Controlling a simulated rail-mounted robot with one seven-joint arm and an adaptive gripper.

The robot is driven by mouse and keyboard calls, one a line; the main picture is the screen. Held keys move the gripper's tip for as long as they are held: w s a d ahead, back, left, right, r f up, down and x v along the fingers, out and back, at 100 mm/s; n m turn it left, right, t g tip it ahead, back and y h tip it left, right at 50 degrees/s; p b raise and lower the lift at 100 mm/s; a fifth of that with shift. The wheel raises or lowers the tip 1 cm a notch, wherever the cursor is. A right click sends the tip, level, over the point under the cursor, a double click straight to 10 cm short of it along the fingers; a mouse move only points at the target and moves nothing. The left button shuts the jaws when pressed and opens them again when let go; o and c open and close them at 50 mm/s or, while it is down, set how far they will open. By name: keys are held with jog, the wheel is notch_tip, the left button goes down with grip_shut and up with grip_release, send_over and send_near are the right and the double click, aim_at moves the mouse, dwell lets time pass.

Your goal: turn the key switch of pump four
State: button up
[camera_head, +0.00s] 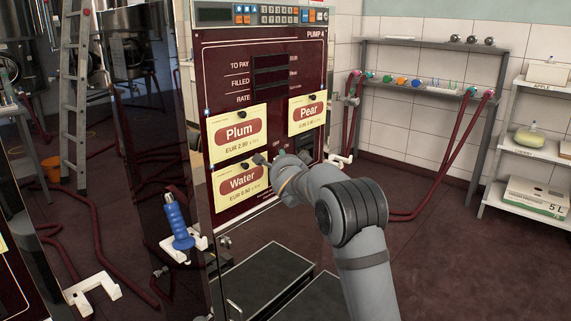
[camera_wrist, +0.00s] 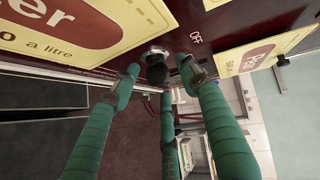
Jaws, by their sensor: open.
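Pump four (camera_head: 222,70) is the dark red cabinet marked PUMP 4 in the head view. Its key switch (camera_wrist: 156,62) shows in the wrist view as a black knob in a silver collar, with the word OFF (camera_wrist: 196,39) beside it. In the head view my gripper (camera_head: 268,159) is at the pump's front, between the signs, and the switch is not clearly seen there.
Plum (camera_head: 238,150), Pear (camera_head: 308,125) and Water (camera_head: 240,198) signs stand on the panel close around my gripper. A blue-handled nozzle (camera_head: 178,222) hangs at the pump's left. Dark trays (camera_head: 268,272) lie low in front. Open floor (camera_head: 450,260) is at the right.

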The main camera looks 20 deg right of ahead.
jog(key=shift+w, duration=0.2)
jog(key=shift+c, duration=0.4)
jog(key=shift+d+r, duration=0.1)
jog(key=c, duration=1.1)
